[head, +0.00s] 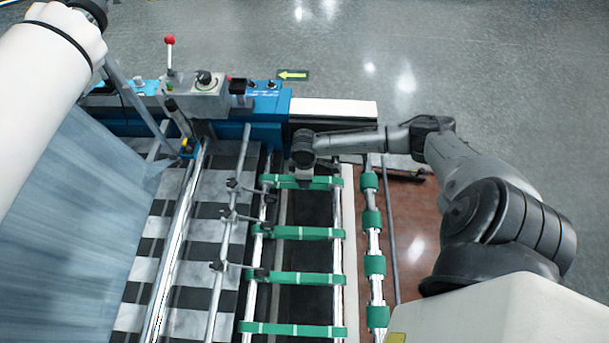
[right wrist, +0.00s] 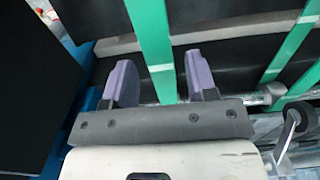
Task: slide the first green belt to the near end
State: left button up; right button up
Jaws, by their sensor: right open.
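Several green belts span two metal rollers in the head view. The farthest green belt (head: 325,183) lies under my right gripper (head: 306,177), which points down at it near its middle. In the right wrist view my right gripper (right wrist: 161,80) is open, with its two purple-grey fingers apart. One green belt (right wrist: 153,38) runs through the space between the fingers, with a gap on each side. Another green belt (right wrist: 291,45) lies to the right, outside the fingers. I cannot tell how far the fingertips reach below the belt. My left gripper is not in view.
A roller with green sleeves (head: 373,220) stands right of the belts. A metal bar with clamps (head: 229,215) runs along their left. A blue machine frame with a control box (head: 203,100) is at the far end.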

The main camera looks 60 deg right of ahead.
jog(key=shift+c, duration=0.5)
grip_shut()
jog(key=shift+d, duration=0.1)
